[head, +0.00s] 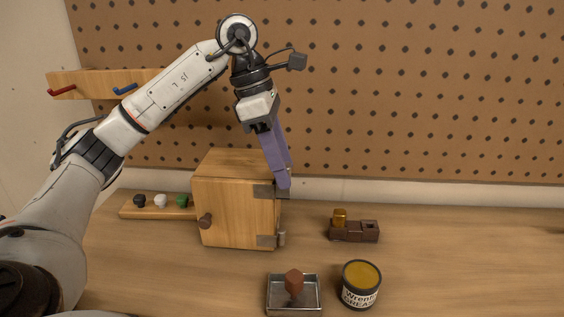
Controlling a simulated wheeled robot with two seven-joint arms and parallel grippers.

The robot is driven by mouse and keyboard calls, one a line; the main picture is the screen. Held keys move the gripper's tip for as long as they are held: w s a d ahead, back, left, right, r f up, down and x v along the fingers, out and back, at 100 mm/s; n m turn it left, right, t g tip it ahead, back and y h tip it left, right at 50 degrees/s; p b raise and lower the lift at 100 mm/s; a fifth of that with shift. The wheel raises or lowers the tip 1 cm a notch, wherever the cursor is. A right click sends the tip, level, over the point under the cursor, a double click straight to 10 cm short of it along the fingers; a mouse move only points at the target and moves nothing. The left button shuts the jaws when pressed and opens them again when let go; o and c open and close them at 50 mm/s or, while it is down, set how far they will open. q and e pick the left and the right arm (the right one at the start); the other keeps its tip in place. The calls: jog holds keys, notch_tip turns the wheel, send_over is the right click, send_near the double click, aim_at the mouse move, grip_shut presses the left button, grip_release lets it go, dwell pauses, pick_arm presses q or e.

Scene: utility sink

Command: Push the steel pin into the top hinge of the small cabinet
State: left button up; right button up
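The small wooden cabinet (226,217) stands on the bench with its door and round brown knob (205,221) facing me. Its top hinge (263,191) is a grey plate at the upper right front edge; its bottom hinge (266,241) has a grey upright barrel beside it. My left gripper (284,183) points down, its purple fingers ending right beside the top hinge. The fingers overlap in this view, so their opening is unclear. A small grey bit shows at the fingertips; I cannot tell whether it is the steel pin or the hinge barrel. My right gripper is out of view.
A metal tray (273,307) holding a brown piece (294,282) and a grease can (360,286) stand in front. A dark brown block with a brass-coloured piece (340,216) lies to the right. A rail with coloured knobs (157,212) is at left. The right bench is clear.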

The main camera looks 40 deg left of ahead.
pick_arm(q)
jog(key=p+v, duration=0.3)
jog(key=v, duration=0.7)
jog(key=shift+r+p, duration=0.15)
jog(key=shift+p, duration=0.15)
dwell(0.4)
